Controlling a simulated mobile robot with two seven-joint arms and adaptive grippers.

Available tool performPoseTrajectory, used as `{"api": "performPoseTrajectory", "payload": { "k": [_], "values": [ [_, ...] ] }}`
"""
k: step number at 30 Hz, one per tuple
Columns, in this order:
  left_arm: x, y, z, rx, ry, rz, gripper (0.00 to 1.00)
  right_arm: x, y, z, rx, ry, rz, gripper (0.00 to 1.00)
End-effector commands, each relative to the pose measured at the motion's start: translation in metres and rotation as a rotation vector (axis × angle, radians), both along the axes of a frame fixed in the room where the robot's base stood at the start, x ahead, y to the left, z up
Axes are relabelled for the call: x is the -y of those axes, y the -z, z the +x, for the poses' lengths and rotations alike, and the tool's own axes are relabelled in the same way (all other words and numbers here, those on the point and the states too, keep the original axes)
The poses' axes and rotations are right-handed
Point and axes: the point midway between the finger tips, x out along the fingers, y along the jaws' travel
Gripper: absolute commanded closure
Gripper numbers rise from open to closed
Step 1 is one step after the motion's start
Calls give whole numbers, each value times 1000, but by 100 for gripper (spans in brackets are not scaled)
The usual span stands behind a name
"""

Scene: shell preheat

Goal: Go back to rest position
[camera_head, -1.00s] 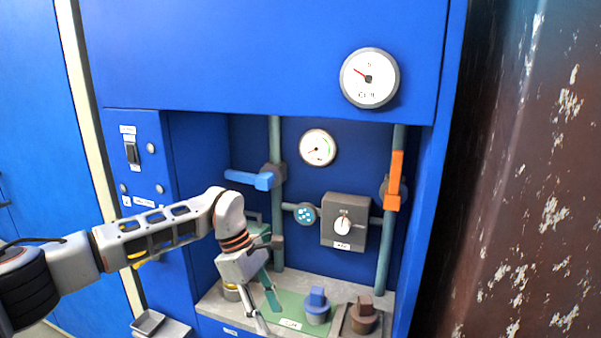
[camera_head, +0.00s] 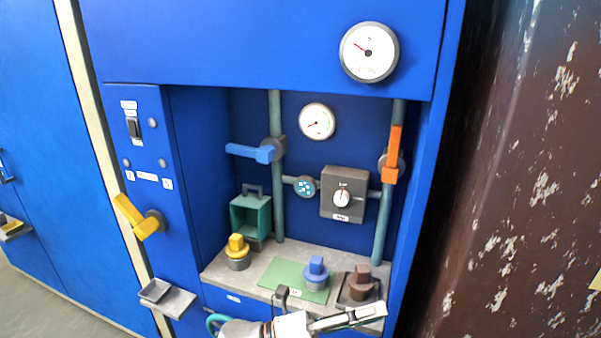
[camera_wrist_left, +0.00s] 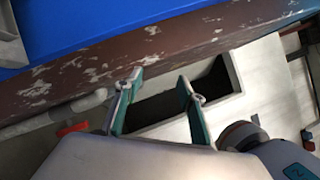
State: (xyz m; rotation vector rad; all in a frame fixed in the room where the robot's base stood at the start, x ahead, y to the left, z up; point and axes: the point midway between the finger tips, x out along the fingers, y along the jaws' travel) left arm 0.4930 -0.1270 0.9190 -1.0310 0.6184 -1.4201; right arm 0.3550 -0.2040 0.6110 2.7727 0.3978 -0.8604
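My left gripper (camera_head: 350,317) is low in the head view, in front of the shelf's front edge and apart from the fittings. In the left wrist view its two teal-and-grey fingers (camera_wrist_left: 158,103) stand apart with nothing held between them. My right gripper is not in view. A yellow knobbed piece (camera_head: 237,253), a blue one (camera_head: 316,273) and a brown one (camera_head: 361,285) stand on the grey shelf (camera_head: 240,278). The blue one is on a green mat (camera_head: 280,276). A teal open box (camera_head: 251,216) is at the back left.
The blue cabinet has a yellow handle (camera_head: 139,217), a blue handle (camera_head: 251,152) and an orange handle (camera_head: 393,154). A dial box (camera_head: 343,193) and gauges (camera_head: 369,52) are mounted on it. A small tray (camera_head: 155,291) juts out at the left. A rusty wall (camera_head: 530,180) stands at the right.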

Motion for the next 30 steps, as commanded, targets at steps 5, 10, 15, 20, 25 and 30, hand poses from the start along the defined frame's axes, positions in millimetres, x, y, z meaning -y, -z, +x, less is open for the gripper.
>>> {"api": "performPoseTrajectory", "payload": {
  "k": [5, 10, 15, 20, 25, 30],
  "values": [
    [-31, 10, 17, -326, -166, -159, 60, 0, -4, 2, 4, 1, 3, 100],
    [-75, 39, 31, -641, -326, -300, 60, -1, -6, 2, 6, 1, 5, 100],
    [-128, 87, 31, -955, -487, -437, 60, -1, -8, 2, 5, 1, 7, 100],
    [-183, 143, 14, -1246, -642, -564, 60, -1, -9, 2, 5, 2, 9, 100],
    [-240, 205, -26, -1537, -810, -699, 60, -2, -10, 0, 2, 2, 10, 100],
    [-288, 257, -80, -1780, -965, -819, 60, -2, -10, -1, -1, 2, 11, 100]
  ]
}}
